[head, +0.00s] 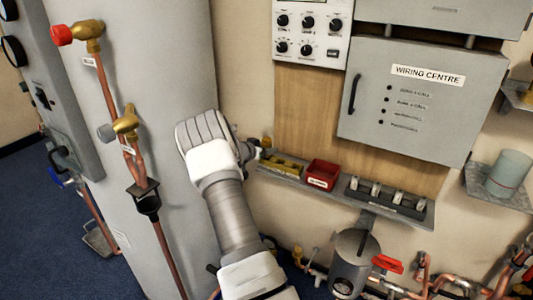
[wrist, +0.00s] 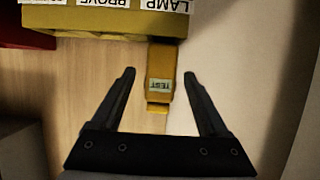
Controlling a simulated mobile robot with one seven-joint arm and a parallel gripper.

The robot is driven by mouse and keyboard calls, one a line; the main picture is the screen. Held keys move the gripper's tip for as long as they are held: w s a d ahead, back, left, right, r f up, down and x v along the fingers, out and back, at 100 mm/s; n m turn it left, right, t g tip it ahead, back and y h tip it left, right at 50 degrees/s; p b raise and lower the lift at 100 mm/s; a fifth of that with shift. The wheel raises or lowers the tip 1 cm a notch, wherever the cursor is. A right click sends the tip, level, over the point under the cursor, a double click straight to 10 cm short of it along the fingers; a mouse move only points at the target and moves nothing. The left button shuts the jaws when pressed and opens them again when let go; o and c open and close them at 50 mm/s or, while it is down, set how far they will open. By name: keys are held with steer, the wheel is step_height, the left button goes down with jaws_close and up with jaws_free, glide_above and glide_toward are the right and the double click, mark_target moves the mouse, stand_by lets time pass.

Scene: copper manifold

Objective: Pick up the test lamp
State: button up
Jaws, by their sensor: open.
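The test lamp (wrist: 160,82) is a narrow yellow block with a white label reading TEST, upside down in the wrist view. It meets a yellow holder (wrist: 110,22) with white labels, one reading LAMP. In the head view the holder (head: 283,167) sits at the left end of a grey shelf, with a small yellow piece (head: 266,142), probably the lamp, at its left end. My gripper (wrist: 159,73) is open, with one finger on either side of the lamp in the picture and visible gaps to both. In the head view my gripper (head: 253,152) is beside the holder's left end.
A red bin (head: 322,174) and a dark rack (head: 388,197) with several grey pieces stand along the shelf (head: 345,199). A large grey cylinder (head: 165,90) stands close on my arm's left. The wiring centre box (head: 430,105) is above right; copper pipes and a red lever (head: 387,263) are below.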

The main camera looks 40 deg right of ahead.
steer(key=shift+d, duration=0.1)
jaws_close()
stand_by(0.4)
step_height(320, 180, up, 10)
steer(key=p, duration=0.3)
stand_by(0.3)
